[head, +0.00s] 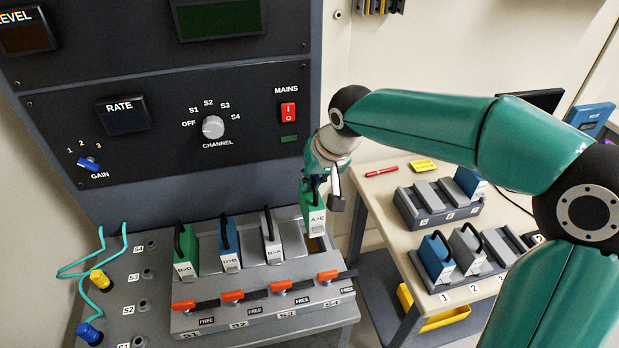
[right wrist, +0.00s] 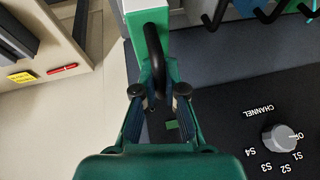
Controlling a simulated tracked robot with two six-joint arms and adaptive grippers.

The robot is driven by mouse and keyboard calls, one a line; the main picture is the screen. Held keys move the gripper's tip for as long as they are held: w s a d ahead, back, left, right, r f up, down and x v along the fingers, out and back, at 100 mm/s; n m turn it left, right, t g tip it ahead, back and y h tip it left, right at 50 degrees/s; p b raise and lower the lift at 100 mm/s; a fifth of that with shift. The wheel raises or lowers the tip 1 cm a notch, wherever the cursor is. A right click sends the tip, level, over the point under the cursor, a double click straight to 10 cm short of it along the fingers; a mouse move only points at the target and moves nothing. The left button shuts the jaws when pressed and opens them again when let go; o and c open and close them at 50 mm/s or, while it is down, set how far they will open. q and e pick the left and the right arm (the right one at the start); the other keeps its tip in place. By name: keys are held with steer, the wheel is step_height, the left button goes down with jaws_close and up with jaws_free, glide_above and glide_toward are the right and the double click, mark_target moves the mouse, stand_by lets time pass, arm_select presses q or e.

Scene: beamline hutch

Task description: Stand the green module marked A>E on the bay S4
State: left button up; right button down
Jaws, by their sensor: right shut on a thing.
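The green module marked A>E (head: 313,222) hangs upright from my right gripper (head: 318,186), at the right end of the bay row. In the right wrist view the fingers of my right gripper (right wrist: 159,91) are shut on the black handle of the green module (right wrist: 146,17). Bay S4 (head: 320,246) is partly visible just below the module, which hides the rest. I cannot tell whether the module's bottom touches the bay. My left gripper is not in view.
The green B>D module (head: 185,252), a blue module (head: 229,245) and a grey B>A module (head: 271,240) stand in bays S1 to S3. Orange levers (head: 328,275) line the front. A side table (head: 375,206) with module racks stands right. The instrument panel (head: 250,110) rises behind.

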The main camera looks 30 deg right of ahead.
steer(key=shift+f+b, duration=2.45)
steer(key=shift+f, duration=1)
steer(key=shift+s, duration=0.1)
steer(key=shift+f+b, duration=0.45)
steer(key=shift+b, duration=0.1)
steer(key=c, duration=1.2)
jaws_free()
steer(key=shift+v, duration=5.95)
